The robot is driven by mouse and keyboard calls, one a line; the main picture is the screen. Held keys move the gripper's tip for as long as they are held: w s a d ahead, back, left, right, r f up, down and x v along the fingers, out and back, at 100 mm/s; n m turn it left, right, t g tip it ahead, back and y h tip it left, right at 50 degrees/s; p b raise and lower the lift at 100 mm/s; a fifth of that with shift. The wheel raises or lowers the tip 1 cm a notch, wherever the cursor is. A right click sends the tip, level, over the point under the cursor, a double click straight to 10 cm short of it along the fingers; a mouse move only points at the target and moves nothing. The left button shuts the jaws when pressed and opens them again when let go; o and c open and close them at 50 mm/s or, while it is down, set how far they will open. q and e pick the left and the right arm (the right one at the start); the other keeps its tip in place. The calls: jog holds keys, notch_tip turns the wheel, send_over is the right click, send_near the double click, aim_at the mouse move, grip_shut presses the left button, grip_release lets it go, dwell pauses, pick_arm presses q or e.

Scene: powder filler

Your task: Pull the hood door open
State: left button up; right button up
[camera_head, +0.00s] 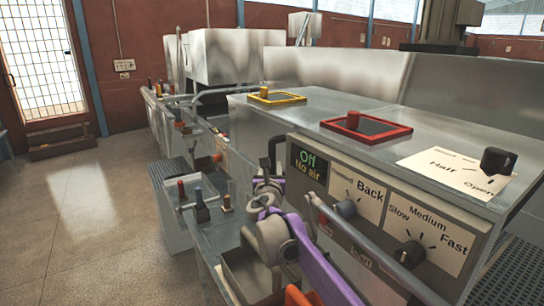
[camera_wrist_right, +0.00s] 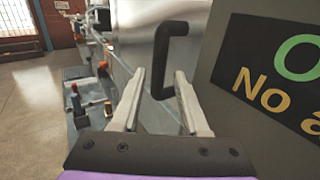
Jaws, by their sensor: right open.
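The hood door shows in the right wrist view as a grey metal panel (camera_wrist_right: 132,38). A black bracket-shaped handle (camera_wrist_right: 184,29) stands out from it, upright. In the head view the handle (camera_head: 272,146) shows small at the left of the control panel. My right gripper (camera_wrist_right: 160,76) is open and empty. Its two pale fingers point toward the handle, whose lower part shows between and beyond the fingertips; I cannot tell the exact gap. In the head view my right gripper (camera_head: 267,170) is just below the handle, partly hidden by my wrist. My left gripper is not in view.
Knobs such as the Back knob (camera_head: 346,208) and speed knob (camera_head: 409,254) project from the panel. A side shelf (camera_head: 190,192) with small levers lies left. The floor (camera_head: 95,215) further left is clear.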

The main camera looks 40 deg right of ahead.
aim_at(272, 157)
jog(key=p+x, duration=0.1)
jog(key=x, duration=0.8)
jog(key=shift+w+d, duration=0.1)
jog(key=shift+w, duration=0.05)
grip_shut()
dwell(1.1)
